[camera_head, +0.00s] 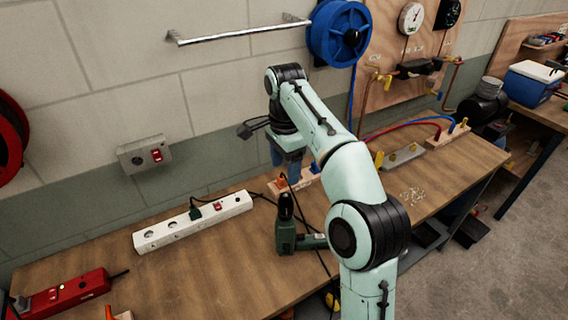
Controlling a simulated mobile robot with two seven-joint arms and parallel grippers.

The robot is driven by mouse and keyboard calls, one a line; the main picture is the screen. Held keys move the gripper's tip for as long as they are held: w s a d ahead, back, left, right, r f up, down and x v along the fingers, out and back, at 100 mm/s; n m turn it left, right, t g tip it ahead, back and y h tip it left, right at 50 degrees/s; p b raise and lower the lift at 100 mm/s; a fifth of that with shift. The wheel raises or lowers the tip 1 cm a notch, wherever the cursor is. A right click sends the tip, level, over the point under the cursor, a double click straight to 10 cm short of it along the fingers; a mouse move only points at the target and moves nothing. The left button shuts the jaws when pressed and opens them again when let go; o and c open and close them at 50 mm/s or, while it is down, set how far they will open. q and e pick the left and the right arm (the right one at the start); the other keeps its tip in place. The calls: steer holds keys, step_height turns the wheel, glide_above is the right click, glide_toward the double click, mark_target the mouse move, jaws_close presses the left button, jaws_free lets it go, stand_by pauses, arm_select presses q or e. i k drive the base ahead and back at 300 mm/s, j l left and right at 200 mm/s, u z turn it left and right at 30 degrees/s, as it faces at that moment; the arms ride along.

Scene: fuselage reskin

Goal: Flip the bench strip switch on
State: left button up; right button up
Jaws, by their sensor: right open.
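The white bench power strip (193,222) lies at a slant on the wooden bench, left of centre. A dark green plug sits in one of its sockets. Its small red switch (217,206) is near the strip's right part; I cannot tell which way the rocker is tipped. My right gripper (288,168) hangs over the back of the bench, right of the strip and apart from it. It is open, with its fingertips partly hidden behind my arm and the clutter there. My left gripper is not in view.
A green drill (287,236) stands right of the strip, with a dark cable nearby. A wall socket box (145,155) with a red switch is above the strip. A red device (72,291) lies at lower left. The bench front (200,275) is mostly clear.

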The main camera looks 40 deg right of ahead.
mark_target(217, 205)
steer(key=k, duration=1)
